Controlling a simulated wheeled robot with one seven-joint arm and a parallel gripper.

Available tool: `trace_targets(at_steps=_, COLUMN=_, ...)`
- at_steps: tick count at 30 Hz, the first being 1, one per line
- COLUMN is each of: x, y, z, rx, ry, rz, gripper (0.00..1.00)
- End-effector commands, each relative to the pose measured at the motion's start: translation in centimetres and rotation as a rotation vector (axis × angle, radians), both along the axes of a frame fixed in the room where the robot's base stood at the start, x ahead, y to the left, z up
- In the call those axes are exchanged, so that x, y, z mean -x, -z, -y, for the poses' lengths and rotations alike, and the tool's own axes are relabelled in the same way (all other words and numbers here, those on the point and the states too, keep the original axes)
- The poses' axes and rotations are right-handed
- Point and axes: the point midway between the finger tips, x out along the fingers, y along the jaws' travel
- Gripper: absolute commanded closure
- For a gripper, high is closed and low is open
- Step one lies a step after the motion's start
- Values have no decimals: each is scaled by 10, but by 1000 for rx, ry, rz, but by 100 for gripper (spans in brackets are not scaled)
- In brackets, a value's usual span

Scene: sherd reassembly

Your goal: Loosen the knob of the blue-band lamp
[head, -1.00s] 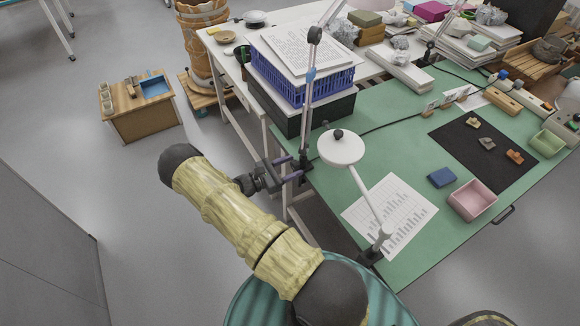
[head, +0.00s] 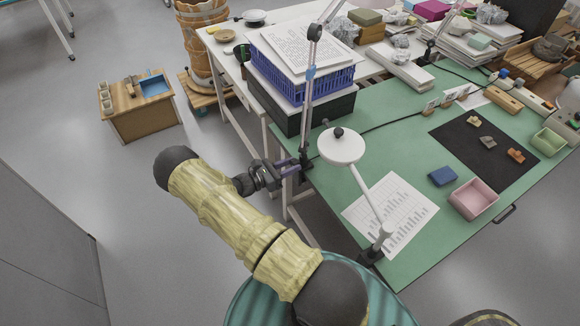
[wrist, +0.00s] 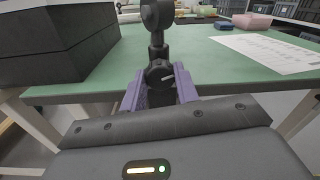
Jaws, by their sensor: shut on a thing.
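The blue-band lamp (head: 309,95) stands at the left edge of the green table, its pale arm rising past a blue band (head: 310,72). Its dark clamp (head: 306,157) grips the table edge. In the wrist view, the black knob (wrist: 160,73) with a short white mark sits at the front of the clamp, below the lamp's dark joint (wrist: 157,15). My gripper (head: 291,167) reaches the clamp from the left. Its purple fingers, also in the wrist view (wrist: 160,88), are shut on the knob from both sides. The knob's lower part is partly hidden.
A second lamp with a round white head (head: 341,147) stands close to the right, over a printed sheet (head: 408,205). A black box (head: 290,113) and blue basket (head: 330,80) stand just behind the clamp. Open floor (head: 130,235) lies left of the table.

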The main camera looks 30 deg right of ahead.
Motion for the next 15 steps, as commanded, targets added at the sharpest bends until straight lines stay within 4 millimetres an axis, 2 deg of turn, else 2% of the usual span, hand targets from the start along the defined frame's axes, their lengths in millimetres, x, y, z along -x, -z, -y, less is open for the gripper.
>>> trace_targets(at_steps=9, x=0, y=0, z=0, rx=-11, ry=-1, rz=-208, gripper=92)
trace_targets(at_steps=15, x=-1, y=0, z=0, rx=-16, ry=-1, rz=-279, gripper=92)
